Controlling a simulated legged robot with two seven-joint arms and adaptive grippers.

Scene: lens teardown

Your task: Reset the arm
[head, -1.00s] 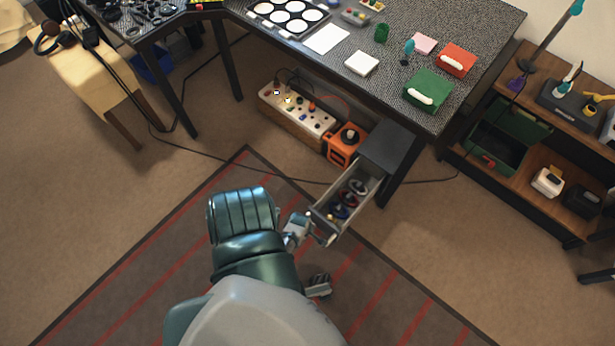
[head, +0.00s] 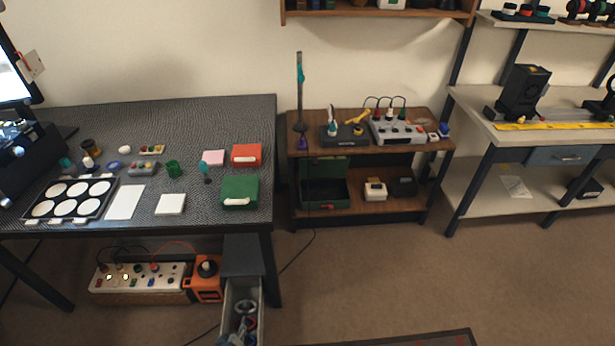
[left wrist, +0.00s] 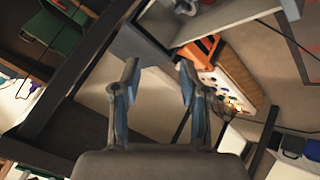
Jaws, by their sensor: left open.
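My left gripper (left wrist: 157,78) shows in the left wrist view with its two fingers spread and nothing between them. It is beneath the dark table, near the open drawer (left wrist: 225,18). In the head view the same drawer (head: 229,298) is pulled out from the grey drawer unit (head: 242,256) under the right end of the table, with round items inside. At most a small part of my left gripper shows at the bottom edge there. My right gripper is in neither view.
The dark table (head: 235,118) holds a green box (head: 239,191), a red box (head: 246,155) and a lens tray. An orange device (head: 205,287) and a white control panel (head: 140,277) stand beneath. A wooden shelf (head: 400,204) stands to the right.

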